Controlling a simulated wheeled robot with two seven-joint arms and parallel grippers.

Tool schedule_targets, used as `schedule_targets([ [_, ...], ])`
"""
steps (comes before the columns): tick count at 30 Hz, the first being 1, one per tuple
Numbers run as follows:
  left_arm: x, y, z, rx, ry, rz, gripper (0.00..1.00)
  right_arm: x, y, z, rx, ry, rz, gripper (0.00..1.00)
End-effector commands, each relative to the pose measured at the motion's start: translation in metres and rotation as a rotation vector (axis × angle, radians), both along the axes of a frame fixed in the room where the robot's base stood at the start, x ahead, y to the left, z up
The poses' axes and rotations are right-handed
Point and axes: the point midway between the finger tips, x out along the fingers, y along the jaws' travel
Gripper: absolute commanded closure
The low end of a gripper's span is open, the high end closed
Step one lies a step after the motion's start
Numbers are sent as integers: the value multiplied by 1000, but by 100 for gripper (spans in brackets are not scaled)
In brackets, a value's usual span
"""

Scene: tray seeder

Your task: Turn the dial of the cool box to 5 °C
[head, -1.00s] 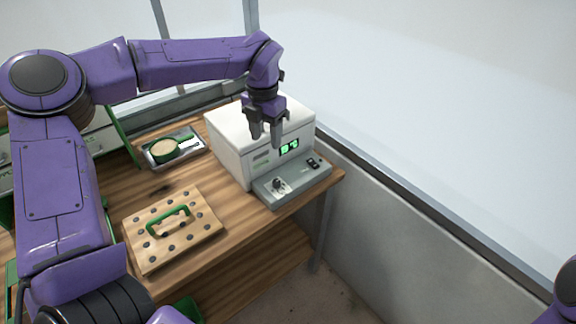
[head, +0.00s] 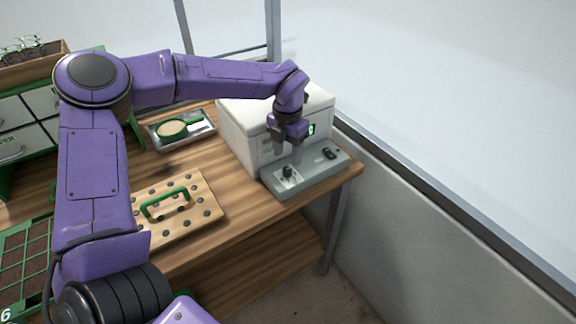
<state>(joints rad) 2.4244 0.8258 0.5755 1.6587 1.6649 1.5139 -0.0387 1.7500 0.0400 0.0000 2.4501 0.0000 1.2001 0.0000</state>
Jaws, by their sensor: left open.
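The white cool box (head: 236,131) stands at the right end of the wooden bench. A grey control panel (head: 312,177) juts from its front foot, with a small black dial (head: 287,171) on a pale plate at its left. A black switch (head: 330,153) sits at the panel's right. The green display (head: 311,130) is mostly hidden behind my gripper, so its reading cannot be made out. My left gripper (head: 287,148) is open and points down in front of the box, just above and behind the dial. I see no contact with the dial. My right gripper is not in view.
A wooden board with a green handle (head: 166,204) lies left of the panel. A metal tray (head: 208,130) holds a green-rimmed sieve or cup (head: 172,130) behind it. Drawers and a seed tray (head: 25,262) are at far left. A low wall runs along the right.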

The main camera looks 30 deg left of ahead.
Motion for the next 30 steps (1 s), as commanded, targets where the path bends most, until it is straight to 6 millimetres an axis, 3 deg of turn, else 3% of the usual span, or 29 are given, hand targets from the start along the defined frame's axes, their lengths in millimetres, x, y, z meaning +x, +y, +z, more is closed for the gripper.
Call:
schedule_targets([
  [7, 0, 0, -44, 0, 1, 0, 46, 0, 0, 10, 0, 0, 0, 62],
  [17, 0, 0, -55, 0, -2, 0, 46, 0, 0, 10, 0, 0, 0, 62],
  [18, 0, 0, -54, 0, -2, 0, 50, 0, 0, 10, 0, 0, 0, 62],
  [23, 0, 0, -54, 0, -2, 0, 100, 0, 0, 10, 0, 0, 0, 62],
  [30, 0, 0, -54, 0, -2, -10, 100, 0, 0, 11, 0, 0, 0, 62],
])
